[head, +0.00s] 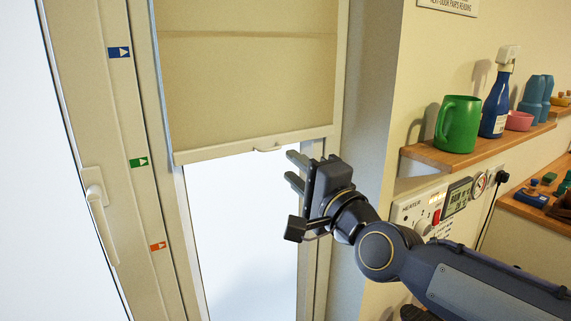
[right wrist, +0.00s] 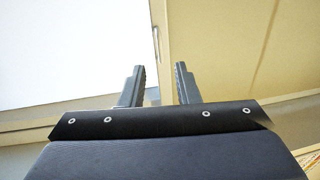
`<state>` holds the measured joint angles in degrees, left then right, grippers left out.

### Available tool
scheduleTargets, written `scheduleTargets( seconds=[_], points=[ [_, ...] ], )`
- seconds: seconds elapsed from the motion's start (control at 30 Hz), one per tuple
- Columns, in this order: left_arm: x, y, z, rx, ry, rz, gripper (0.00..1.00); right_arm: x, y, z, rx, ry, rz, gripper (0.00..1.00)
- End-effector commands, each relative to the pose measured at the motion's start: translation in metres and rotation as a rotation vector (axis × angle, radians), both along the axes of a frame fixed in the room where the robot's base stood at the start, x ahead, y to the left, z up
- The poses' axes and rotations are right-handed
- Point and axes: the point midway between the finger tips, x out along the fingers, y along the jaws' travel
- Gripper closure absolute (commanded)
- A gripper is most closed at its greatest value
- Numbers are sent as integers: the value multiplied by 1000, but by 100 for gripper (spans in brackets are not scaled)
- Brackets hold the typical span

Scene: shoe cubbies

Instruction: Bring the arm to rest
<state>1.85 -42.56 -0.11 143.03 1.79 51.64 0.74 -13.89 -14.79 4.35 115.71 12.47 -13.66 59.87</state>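My right gripper (head: 289,166) is in front of the window, just right of the small pull tab (head: 267,149) on the blind's bottom bar. Its two fingers are apart with nothing between them. The right wrist view shows the same open, empty fingers (right wrist: 158,85), with the pale window pane to the left and a beige surface to the right. The roller blind (head: 245,80) is partly down, with bright glass below it. Whether a finger touches the bar cannot be told. My left gripper is not in view.
A wooden shelf (head: 483,146) at the right holds a green mug (head: 458,124), a blue bottle (head: 495,105) and a pink bowl (head: 519,121). A heater panel (head: 412,208) is on the wall below, close to my right arm. A window handle (head: 98,210) is at the left.

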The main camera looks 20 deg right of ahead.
Motion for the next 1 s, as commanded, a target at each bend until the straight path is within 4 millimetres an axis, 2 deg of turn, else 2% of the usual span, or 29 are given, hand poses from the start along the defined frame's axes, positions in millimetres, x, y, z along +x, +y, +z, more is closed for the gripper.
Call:
scheduleTargets(
  seconds=[0.1, 0.53, 0.63, 0.67, 0.77, 0.9, 1.0],
  points=[
    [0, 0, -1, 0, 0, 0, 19, -6, -1, -1, 0, 0, 0, 71],
    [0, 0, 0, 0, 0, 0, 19, -7, -1, -1, -4, 2, 1, 71],
    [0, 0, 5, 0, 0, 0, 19, -13, -4, -10, -73, 36, 4, 71],
    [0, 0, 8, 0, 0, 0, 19, -17, -6, -17, -118, 61, 9, 71],
    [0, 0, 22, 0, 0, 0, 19, -43, -13, -56, -354, 186, 54, 71],
    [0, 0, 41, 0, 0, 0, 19, -103, -24, -129, -730, 390, 207, 71],
    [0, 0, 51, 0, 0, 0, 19, -150, -29, -173, -931, 504, 356, 71]
  ],
)
